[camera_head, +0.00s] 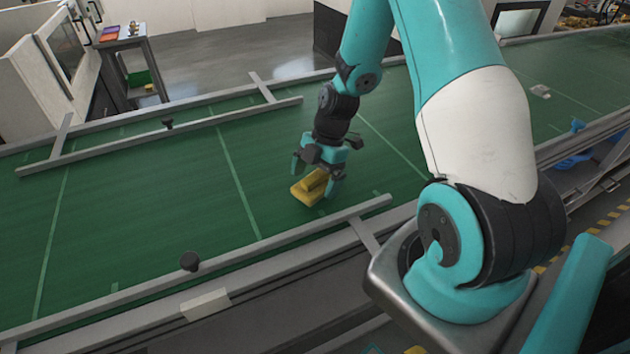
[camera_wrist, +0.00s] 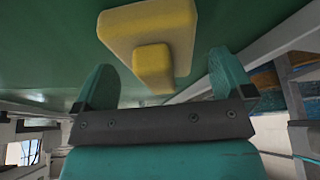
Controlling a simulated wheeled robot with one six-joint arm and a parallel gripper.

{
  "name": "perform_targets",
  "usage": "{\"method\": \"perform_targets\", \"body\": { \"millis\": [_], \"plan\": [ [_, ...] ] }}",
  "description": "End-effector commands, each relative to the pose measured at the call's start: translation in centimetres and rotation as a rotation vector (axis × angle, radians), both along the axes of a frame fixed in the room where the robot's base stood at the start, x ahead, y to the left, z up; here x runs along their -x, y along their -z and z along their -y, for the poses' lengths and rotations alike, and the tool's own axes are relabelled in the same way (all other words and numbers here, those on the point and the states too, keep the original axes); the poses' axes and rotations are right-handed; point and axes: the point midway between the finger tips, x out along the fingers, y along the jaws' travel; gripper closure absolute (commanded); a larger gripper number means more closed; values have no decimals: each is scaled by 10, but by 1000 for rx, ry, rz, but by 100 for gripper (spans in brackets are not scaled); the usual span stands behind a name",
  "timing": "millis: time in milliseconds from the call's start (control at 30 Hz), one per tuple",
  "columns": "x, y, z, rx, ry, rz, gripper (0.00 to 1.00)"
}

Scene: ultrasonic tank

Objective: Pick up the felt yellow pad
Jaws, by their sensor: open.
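The yellow pad (camera_head: 307,192) lies on the green conveyor belt, a flat block with a smaller raised block on top. It also shows in the wrist view (camera_wrist: 172,28), at the top middle, beyond the fingertips. My gripper (camera_head: 317,171) is over the pad from above, with one finger to its left and one to its right. In the wrist view my gripper (camera_wrist: 163,80) is open, with the raised block of the pad (camera_wrist: 153,68) between the line of the two fingers. Whether a finger touches the pad cannot be told.
The green belt (camera_head: 150,220) is clear around the pad. A far rail (camera_head: 160,135) lies behind. A small light item (camera_head: 540,91) lies on the belt at far right.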

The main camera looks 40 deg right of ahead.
Motion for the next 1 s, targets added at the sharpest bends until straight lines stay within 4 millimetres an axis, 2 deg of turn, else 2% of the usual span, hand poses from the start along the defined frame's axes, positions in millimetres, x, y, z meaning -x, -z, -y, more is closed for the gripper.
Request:
{"method": "perform_targets", "body": {
  "millis": [167, 400, 767, 867, 1000],
  "plan": [
    [0, 0, 0, 0, 0, 0, 1],
    [0, 0, 0, 0, 0, 0, 55],
    [-1, -3, 0, 0, 1, 2, 55],
    [-1, -10, 0, 1, 0, 3, 55],
    [-1, -33, 0, 2, 0, 8, 55]
  ]
}}
